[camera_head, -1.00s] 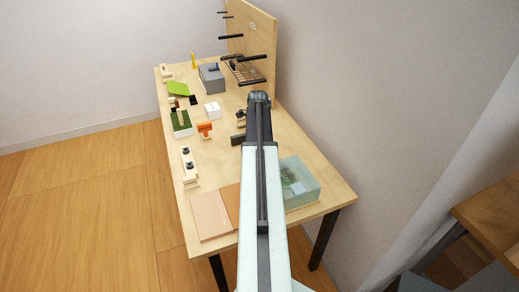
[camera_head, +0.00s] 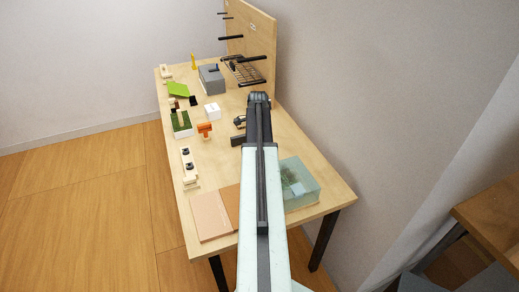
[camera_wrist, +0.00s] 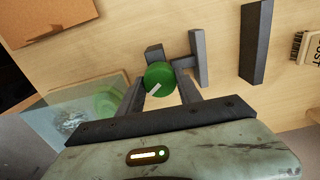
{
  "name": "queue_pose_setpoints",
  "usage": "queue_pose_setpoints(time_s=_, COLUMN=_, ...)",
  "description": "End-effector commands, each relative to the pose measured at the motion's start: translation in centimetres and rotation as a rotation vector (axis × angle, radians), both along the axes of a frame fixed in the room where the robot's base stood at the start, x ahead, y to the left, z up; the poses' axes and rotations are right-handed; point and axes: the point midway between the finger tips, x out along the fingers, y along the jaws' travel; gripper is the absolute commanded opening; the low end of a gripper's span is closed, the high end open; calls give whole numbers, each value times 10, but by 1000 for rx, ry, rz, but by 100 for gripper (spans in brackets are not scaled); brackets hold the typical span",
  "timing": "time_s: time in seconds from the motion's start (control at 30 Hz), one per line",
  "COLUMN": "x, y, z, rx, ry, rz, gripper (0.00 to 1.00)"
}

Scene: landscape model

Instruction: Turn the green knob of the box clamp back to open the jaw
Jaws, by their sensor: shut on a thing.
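The green knob (camera_wrist: 158,75) of the box clamp, round with a white mark on its face, shows in the wrist view. My gripper (camera_wrist: 160,86) has one dark finger on each side of it and is shut on it. Dark grey clamp parts show just beyond the knob: a small block (camera_wrist: 154,52) and a T-shaped piece (camera_wrist: 199,58) to its right. In the head view my arm reaches over the table, and my gripper (camera_head: 259,98) is at its far end. The knob is hidden there behind my arm.
A clear tank (camera_wrist: 72,112) lies left of the knob; it also shows in the head view (camera_head: 306,188). A dark bar (camera_wrist: 256,42) stands right of the clamp. A pegboard (camera_head: 258,45) rises behind. Several small objects line the table's left side.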

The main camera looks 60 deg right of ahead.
Motion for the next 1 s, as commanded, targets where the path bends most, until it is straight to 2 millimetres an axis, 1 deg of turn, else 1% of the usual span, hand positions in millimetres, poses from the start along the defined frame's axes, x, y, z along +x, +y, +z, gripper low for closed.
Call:
queue_pose_setpoints(time_s=0.03, x=-1, y=3, z=-1, rx=7, ry=2, rz=42, gripper=1)
queue_pose_setpoints(time_s=0.13, x=-1, y=3, z=-1, rx=8, ry=3, rz=137, gripper=1)
queue_pose_setpoints(time_s=1.0, x=-2, y=4, z=-1, rx=9, ry=4, rz=962, gripper=1)
